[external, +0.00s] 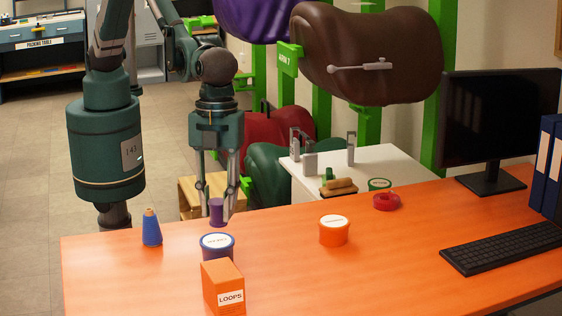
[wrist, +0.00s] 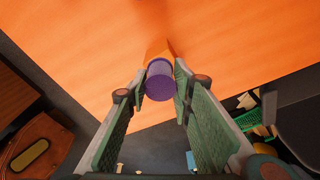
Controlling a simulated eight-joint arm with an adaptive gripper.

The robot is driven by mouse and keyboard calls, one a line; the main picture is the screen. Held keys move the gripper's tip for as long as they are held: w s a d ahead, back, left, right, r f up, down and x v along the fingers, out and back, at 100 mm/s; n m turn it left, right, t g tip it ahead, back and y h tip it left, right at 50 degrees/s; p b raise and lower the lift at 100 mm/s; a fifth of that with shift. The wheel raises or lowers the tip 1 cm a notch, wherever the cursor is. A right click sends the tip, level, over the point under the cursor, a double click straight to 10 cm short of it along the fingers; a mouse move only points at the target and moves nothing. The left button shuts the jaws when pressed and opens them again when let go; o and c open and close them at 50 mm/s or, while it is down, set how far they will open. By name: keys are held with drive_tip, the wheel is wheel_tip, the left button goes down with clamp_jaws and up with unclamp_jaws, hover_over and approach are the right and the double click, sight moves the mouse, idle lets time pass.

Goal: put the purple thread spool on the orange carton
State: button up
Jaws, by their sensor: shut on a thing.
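My gripper (external: 216,216) points down near the desk's far edge, its two fingers on either side of the purple thread spool (external: 216,210). It is shut on the spool, which looks upright. In the wrist view the spool (wrist: 160,84) sits between the fingertips, over the orange desk. A darker orange shape shows just past it there; I cannot tell what it is. The orange carton (external: 222,284), labelled LOOPS, stands at the desk's near edge, lower in the picture than the spool and apart from it. Its top is bare.
A blue tub with a white lid (external: 217,247) stands between my gripper and the carton. A blue thread cone (external: 151,229) is to the left. An orange tub (external: 334,231), a red tape roll (external: 386,202) and a keyboard (external: 503,247) are to the right. The middle desk is mostly clear.

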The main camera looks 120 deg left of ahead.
drive_tip(key=r+p, duration=0.1)
drive_tip(key=r, duration=0.1)
hover_over(221, 271)
drive_tip(key=shift+a+f, duration=0.15)
drive_tip(key=shift+a, duration=0.15)
drive_tip(key=shift+f, duration=3.15)
drive_tip(key=shift+f, duration=0.1)
drive_tip(key=shift+f, duration=1.8)
drive_tip(key=shift+f, duration=0.1)
drive_tip(key=o, duration=0.9)
drive_tip(key=shift+c, duration=0.2)
